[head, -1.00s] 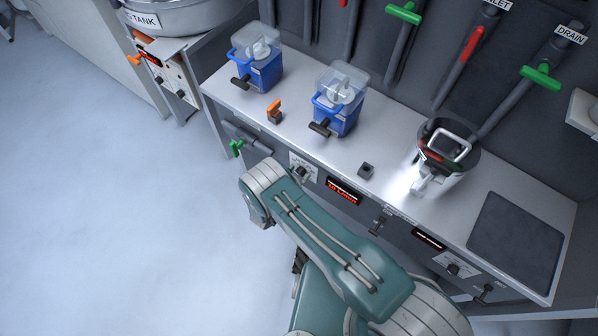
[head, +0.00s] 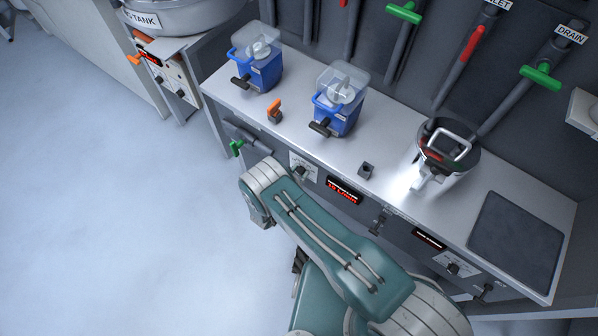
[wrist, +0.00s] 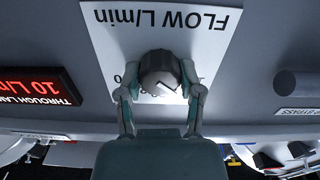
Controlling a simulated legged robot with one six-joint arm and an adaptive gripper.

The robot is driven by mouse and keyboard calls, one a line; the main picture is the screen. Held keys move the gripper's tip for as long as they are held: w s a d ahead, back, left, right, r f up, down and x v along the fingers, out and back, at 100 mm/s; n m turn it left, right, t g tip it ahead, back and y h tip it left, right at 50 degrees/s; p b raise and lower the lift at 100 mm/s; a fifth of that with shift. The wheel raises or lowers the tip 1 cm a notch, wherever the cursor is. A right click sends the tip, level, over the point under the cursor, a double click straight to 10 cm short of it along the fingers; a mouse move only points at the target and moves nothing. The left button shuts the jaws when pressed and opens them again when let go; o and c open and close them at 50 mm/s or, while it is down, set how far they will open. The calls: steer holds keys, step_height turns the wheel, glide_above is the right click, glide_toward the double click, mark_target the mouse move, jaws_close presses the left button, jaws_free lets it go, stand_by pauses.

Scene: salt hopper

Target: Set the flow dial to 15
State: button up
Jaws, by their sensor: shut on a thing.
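The flow dial (wrist: 160,72) is a dark round knob with a light pointer line, on a white plate (wrist: 207,45) marked "FLOW L/min", upside down in the wrist view. My gripper (wrist: 160,90) has one finger on each side of the knob and is shut on it. The knob and my fingers hide most of the scale numbers. A red-lit display (wrist: 42,85) beside it reads "10 L/m", cut off by the picture edge. In the head view the dial (head: 300,171) shows small on the bench front, and my arm hides my gripper.
Two blue containers with clear lids (head: 262,68) (head: 338,105) and a metal pot (head: 447,150) stand on the bench. A green-handled valve (head: 237,148) sticks out left of the dial. A second display (head: 429,238) and knob are further right. The floor at left is clear.

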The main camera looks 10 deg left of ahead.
steer(key=shift+m, duration=1.9)
steer(key=shift+w, duration=0.1)
steer(key=o, duration=1.1)
steer(key=shift+o, duration=0.2)
steer(key=v, duration=1.2)
